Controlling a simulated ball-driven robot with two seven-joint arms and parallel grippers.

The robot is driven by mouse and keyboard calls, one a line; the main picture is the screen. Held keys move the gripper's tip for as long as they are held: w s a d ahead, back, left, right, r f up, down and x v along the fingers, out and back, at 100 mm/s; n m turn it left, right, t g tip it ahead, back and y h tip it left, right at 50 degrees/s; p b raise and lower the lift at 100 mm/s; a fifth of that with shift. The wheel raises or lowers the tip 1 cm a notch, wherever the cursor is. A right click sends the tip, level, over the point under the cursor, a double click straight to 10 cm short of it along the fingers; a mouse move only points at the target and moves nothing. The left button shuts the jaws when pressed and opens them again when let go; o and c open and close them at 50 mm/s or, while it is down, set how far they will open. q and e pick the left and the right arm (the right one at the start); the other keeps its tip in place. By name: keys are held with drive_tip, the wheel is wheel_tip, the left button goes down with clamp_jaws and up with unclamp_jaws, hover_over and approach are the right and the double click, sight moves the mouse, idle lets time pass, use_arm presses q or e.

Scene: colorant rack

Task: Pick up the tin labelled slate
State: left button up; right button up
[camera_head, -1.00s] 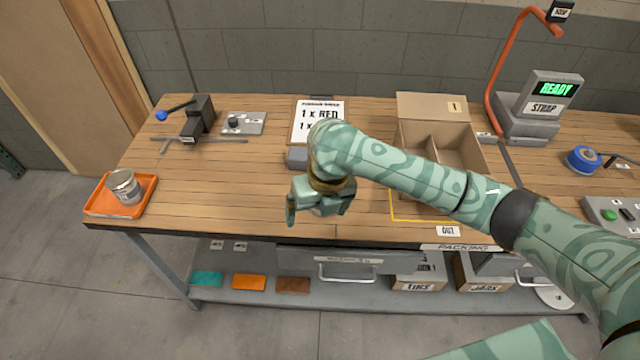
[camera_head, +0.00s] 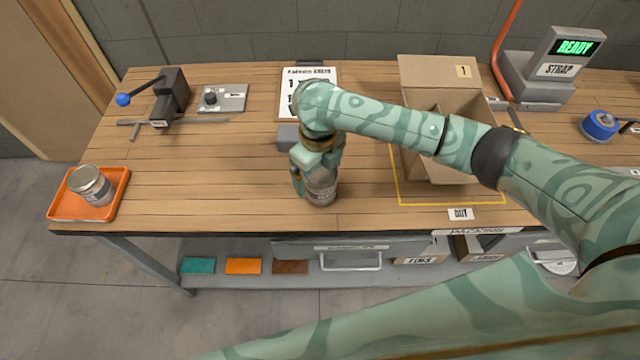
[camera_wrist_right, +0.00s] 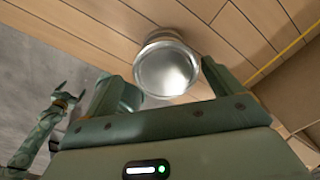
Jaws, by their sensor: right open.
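A silver tin (camera_head: 322,191) with a grey label stands near the front edge of the table; I cannot read its label. My right gripper (camera_head: 312,176) is open over it and hides its upper part. In the right wrist view, the tin's round lid (camera_wrist_right: 166,68) shows between the open fingers of my right gripper (camera_wrist_right: 162,82). My left gripper (camera_wrist_right: 68,97) shows small in the right wrist view, fingers apart and empty.
A lever tool (camera_head: 172,95) and an order sheet (camera_head: 300,84) are at the back. The wooden table (camera_head: 200,190) is clear between tray and tin.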

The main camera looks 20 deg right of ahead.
drive_tip(key=shift+f, duration=0.55)
drive_tip(key=f, duration=0.1)
drive_tip(key=f+b, duration=0.1)
drive_tip(key=f, duration=0.1)
drive_tip(key=f+b, duration=0.1)
drive_tip(key=shift+w+d+f, duration=0.2)
drive_tip(key=shift+d+f, duration=0.1)
drive_tip(key=shift+f, duration=0.05)
use_arm(q)
wheel_tip(320, 180, down, 2)
drive_tip(key=shift+w+f, duration=0.15)
drive_tip(key=shift+f, duration=0.05)
use_arm(e)
drive_tip(key=shift+r, duration=0.15)
drive_tip(key=c, duration=1.2)
drive_tip(key=shift+o, duration=0.2)
drive_tip(key=shift+r, duration=0.1)
